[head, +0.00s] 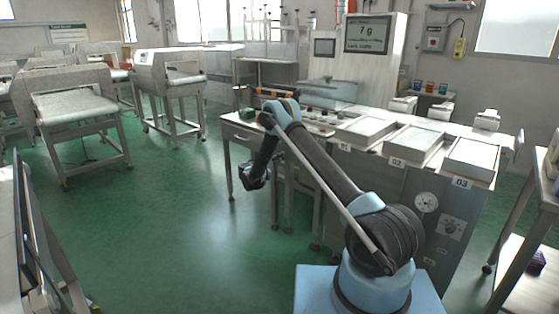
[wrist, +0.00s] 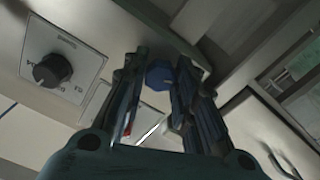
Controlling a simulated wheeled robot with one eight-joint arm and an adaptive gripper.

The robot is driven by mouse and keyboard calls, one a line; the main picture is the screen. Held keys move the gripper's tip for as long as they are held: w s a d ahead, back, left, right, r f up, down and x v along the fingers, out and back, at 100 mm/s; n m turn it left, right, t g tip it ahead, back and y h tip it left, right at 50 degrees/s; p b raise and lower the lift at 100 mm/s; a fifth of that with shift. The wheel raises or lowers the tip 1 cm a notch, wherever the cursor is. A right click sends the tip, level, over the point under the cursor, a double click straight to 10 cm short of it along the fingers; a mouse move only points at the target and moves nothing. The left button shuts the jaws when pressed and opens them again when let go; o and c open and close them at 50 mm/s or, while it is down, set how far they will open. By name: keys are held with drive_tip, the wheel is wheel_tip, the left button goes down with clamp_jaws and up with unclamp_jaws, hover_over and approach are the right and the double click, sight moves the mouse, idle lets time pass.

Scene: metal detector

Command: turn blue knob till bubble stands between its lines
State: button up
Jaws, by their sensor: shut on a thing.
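The blue knob (wrist: 158,77) shows in the wrist view, between the two dark fingers of my gripper (wrist: 161,68). The fingers are shut on it, one on each side. In the head view my gripper (head: 253,178) hangs low at the left front of the long bench, and the blue knob cannot be made out there. No bubble or lines can be made out in either view.
A black knob (wrist: 52,70) on a white marked plate sits left of my gripper in the wrist view. Green floor (head: 170,215) lies clear to the left.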

drive_tip(key=o, duration=1.1)
drive_tip(key=shift+s+a, duration=0.1)
drive_tip(key=v, duration=1.1)
drive_tip(key=shift+s+a, duration=0.25)
